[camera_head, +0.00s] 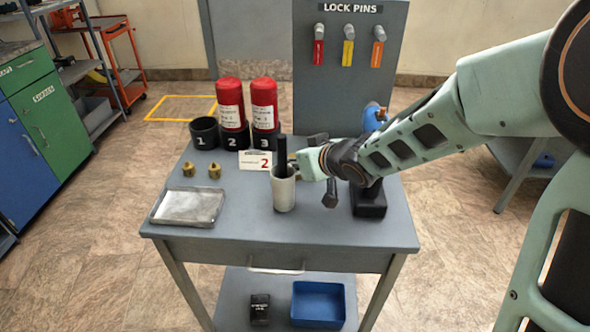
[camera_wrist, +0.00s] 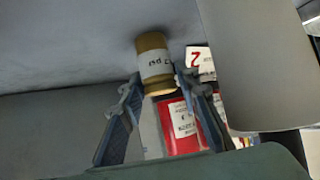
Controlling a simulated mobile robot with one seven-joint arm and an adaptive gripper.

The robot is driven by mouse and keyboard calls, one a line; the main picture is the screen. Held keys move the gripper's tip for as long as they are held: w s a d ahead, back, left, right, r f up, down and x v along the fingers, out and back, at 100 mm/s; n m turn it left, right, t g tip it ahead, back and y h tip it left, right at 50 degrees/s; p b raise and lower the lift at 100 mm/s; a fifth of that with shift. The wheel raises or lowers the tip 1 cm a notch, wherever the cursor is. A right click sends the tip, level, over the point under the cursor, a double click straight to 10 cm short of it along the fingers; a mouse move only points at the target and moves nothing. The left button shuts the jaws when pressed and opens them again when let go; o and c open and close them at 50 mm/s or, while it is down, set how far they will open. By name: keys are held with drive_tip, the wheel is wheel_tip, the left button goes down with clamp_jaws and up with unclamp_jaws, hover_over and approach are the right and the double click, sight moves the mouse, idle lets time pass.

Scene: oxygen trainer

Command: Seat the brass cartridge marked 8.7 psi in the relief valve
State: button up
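My gripper (camera_head: 302,166) is low over the table, beside a pale grey cup (camera_head: 284,192) with a dark rod standing in it. In the wrist view the fingertips (camera_wrist: 156,84) close on one end of a brass cartridge (camera_wrist: 153,43). Its label appears upside down; "psi" and a 7 show, but I cannot read the full number. Two other brass cartridges, a left one (camera_head: 188,169) and a right one (camera_head: 215,170), stand at the table's left. A blue-topped device (camera_head: 374,115) is partly hidden by my arm; I cannot tell whether it is the relief valve.
A metal tray (camera_head: 188,221) lies at the table's (camera_head: 236,232) front left. Behind are an empty black holder (camera_head: 203,133) marked 1 and two red cylinders, (camera_head: 230,98) and (camera_head: 264,98). A card (camera_head: 256,160) reads 2. The cup (camera_wrist: 258,60) fills the wrist view's right side.

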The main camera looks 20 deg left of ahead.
clamp_jaws()
drive_tip(key=shift+r, duration=0.1)
drive_tip(key=shift+r, duration=0.15)
